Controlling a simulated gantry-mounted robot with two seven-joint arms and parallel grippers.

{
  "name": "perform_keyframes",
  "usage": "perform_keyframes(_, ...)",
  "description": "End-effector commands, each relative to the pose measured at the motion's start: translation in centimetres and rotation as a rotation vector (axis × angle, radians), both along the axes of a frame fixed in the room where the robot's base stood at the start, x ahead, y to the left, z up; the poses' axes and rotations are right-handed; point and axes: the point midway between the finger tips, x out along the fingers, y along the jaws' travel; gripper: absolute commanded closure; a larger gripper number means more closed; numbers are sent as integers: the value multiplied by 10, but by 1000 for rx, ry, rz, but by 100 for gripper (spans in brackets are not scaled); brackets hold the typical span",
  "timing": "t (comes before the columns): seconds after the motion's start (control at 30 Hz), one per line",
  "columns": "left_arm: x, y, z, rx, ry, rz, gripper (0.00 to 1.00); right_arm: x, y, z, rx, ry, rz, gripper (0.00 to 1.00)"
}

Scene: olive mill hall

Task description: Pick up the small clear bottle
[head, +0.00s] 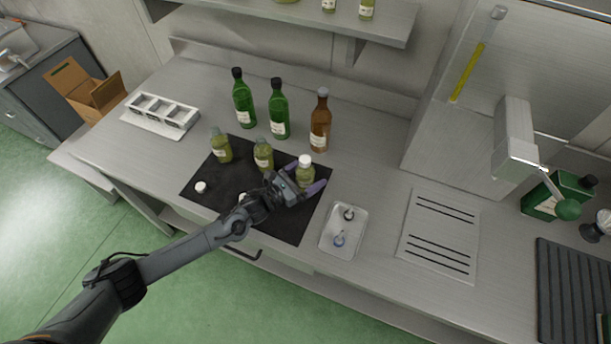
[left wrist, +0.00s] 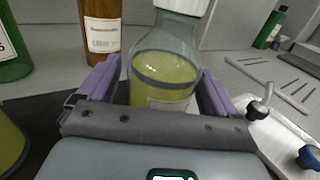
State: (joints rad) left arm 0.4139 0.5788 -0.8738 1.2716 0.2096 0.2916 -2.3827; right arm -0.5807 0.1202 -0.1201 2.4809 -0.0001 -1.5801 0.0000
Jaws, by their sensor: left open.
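The small clear bottle with a white cap and yellow-green liquid (head: 305,172) stands upright near the right edge of the black mat (head: 283,224). My left gripper (head: 302,181) is open, with its purple fingers on either side of this bottle. In the left wrist view the bottle (left wrist: 165,72) is between the two fingers (left wrist: 163,88), with gaps visible beside its body. Two similar small bottles without white caps, one at the left (head: 221,146) and one in the middle (head: 263,156), stand along the mat's back. My right gripper is not in view.
Two tall green bottles (head: 243,100) (head: 279,112) and a brown bottle (head: 320,125) stand behind the mat. A white cap (head: 200,187) lies on the mat. A small tray (head: 329,247) with two stoppers is at the right. A white rack (head: 160,115) is at the left.

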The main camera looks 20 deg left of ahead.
Motion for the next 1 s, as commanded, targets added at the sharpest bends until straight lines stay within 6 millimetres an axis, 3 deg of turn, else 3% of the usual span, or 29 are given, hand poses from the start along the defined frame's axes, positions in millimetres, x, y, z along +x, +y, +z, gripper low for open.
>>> perform_keyframes(0.37,9,-5,0,1,1,0,8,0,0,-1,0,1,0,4)
perform_keyframes(0.83,9,-5,0,1,1,0,77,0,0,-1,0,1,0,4)
perform_keyframes(1.0,9,-5,1,-1,-2,0,79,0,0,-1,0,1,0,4)
